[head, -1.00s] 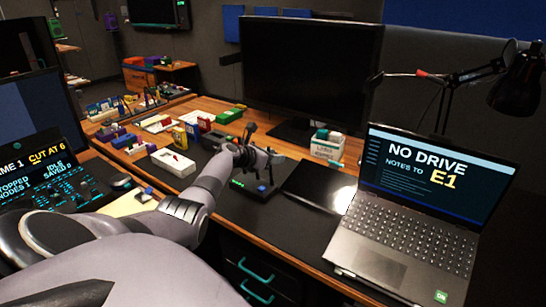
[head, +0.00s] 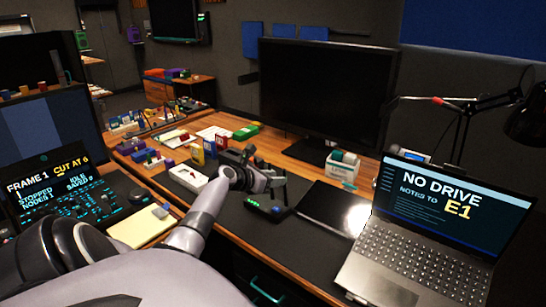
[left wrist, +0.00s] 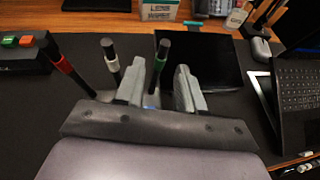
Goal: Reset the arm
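My left gripper (head: 268,182) reaches over the dark desk mat, just behind a small black panel (head: 266,207) with a green-lit display. In the left wrist view its two grey fingers (left wrist: 160,88) stand apart. A dark rod with a green band (left wrist: 162,55) shows between them, with clear gaps on both sides. Rods with a white band (left wrist: 111,60) and a red band (left wrist: 63,66) stand to its left; their lower ends are hidden. I cannot tell whether any rod touches the gripper. My right gripper is in neither view.
A laptop (head: 420,250) stands at right, with a flat black tablet (head: 325,207) beside it. A big monitor (head: 325,95) and a white box (head: 342,165) are behind. Small coloured blocks and a white tray (head: 188,177) lie left of the gripper. A control console (head: 75,205) is at far left.

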